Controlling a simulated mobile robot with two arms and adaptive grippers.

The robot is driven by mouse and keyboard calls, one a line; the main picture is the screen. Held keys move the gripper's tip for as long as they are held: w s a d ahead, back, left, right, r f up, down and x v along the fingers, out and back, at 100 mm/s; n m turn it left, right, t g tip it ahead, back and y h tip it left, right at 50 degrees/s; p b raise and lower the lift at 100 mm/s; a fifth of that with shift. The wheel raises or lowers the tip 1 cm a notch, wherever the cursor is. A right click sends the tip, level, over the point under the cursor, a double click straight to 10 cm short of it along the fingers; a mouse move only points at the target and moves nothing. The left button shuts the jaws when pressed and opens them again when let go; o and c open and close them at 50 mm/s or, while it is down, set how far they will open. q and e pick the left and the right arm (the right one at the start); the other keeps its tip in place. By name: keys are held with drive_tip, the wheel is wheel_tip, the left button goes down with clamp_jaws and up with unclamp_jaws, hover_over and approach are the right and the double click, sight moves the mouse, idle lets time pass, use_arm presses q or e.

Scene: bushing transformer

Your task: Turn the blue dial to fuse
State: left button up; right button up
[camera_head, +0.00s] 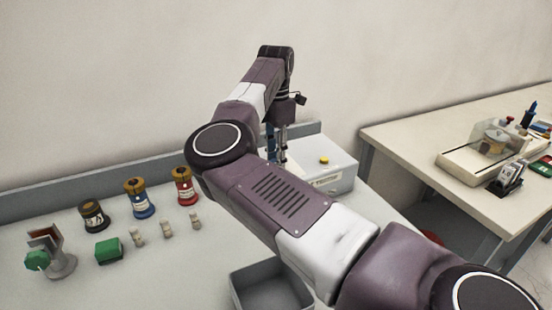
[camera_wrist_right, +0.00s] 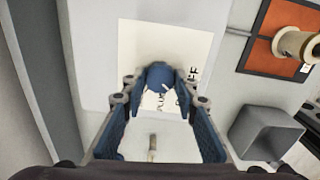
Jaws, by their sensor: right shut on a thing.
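The blue dial (camera_wrist_right: 158,76) sits on a pale label (camera_wrist_right: 190,42) on the face of a light box in the right wrist view. A small white mark shows on the dial. Dark letters beside it are partly covered; "FF" can be read at the right. My right gripper (camera_wrist_right: 160,92) is shut on the dial, with a blue finger at each side. In the head view my right gripper (camera_head: 276,148) points down at the white box (camera_head: 335,178), and my arm hides the dial there. My left gripper is not in view.
A yellow button (camera_head: 323,160) is on the white box. A grey open bin (camera_head: 240,296) stands in front. Black (camera_head: 95,216), blue (camera_head: 139,205) and red (camera_head: 184,190) bushings, small beige pieces and a green block (camera_head: 109,250) stand left. Another table (camera_head: 410,140) is at right.

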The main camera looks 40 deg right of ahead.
drive_tip(key=shift+r, duration=0.1)
drive_tip(key=o, duration=1.2)
drive_tip(key=shift+c, duration=0.2)
wheel_tip(320, 180, up, 12)
